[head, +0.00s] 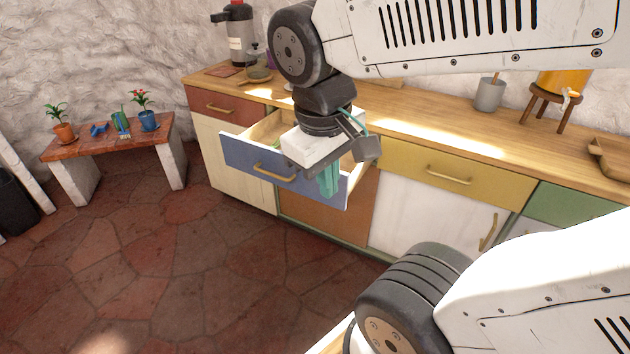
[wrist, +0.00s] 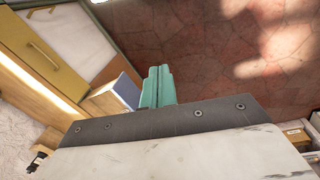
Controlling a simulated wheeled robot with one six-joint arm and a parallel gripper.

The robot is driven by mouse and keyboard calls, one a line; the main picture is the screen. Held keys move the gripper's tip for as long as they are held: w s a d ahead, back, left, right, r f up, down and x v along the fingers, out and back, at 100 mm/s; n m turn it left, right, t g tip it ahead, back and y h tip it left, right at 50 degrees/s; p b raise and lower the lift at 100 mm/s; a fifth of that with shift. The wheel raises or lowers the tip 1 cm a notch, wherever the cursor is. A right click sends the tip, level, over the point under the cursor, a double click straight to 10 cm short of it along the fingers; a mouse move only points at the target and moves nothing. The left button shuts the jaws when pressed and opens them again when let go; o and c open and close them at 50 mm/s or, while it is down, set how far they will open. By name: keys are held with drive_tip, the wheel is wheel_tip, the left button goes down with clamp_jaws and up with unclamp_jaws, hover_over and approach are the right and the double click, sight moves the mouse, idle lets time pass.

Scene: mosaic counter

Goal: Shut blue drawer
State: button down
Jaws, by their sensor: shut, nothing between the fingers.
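The blue drawer (head: 246,160) stands pulled out from the counter, its open wooden inside showing behind its blue front. It has a brass bar handle (head: 274,173). In the wrist view part of its blue front (wrist: 126,91) shows beside my fingers. My gripper (head: 329,181) points down at the right part of the drawer, and its teal fingers overlap the blue front in the head view. The fingers are shut together and empty, also in the wrist view (wrist: 157,86). I cannot tell whether they touch the front. My wrist hides part of the drawer's inside.
A red drawer (head: 214,104) is shut to the left and a yellow drawer (head: 432,169) is shut to the right. The wooden countertop (head: 440,126) runs above. A low bench (head: 107,139) with potted plants stands at the left. The stone floor (head: 170,260) before the counter is clear.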

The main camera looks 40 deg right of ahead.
drive_tip(key=w+d+f+n+g+h, duration=0.1)
drive_tip(key=w+d+f+n+h, duration=0.45)
drive_tip(key=w, duration=0.35)
drive_tip(key=w+d+f+n+g+h, duration=0.1)
drive_tip(key=w+d+f+n+h, duration=0.35)
drive_tip(key=w+f, duration=0.35)
drive_tip(key=n+t+h, duration=0.2)
drive_tip(key=n+t, duration=0.5)
drive_tip(key=n, duration=0.4)
approach(311, 184)
drive_tip(key=x, duration=0.5)
drive_tip(key=shift+f, duration=0.3)
drive_tip(key=shift+w+d, duration=0.2)
drive_tip(key=shift+d, duration=0.45)
drive_tip(key=shift+w+d, duration=0.1)
